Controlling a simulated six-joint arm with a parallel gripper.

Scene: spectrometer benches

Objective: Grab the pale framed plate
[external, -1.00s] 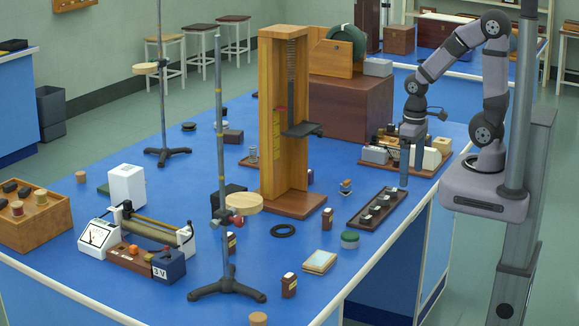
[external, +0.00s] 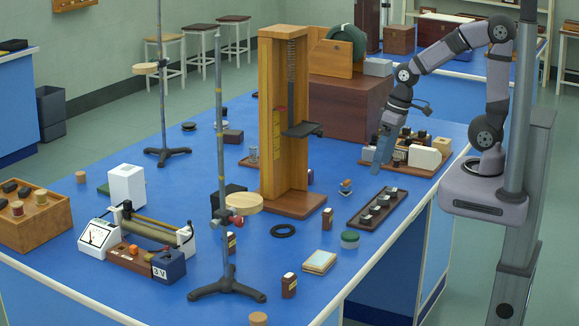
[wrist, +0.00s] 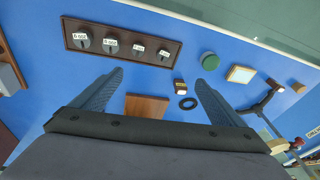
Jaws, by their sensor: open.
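My gripper (external: 381,158) is high over the right part of the bench in the external view, tilted, well behind and to the right of the plate. In the wrist view my gripper (wrist: 162,85) has its two fingers spread, with nothing held between them.
A small brown bottle (external: 289,285), a black ring (external: 283,230) and a clamp stand (external: 222,180) are near the plate. The tall wooden column (external: 284,120) stands further back.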

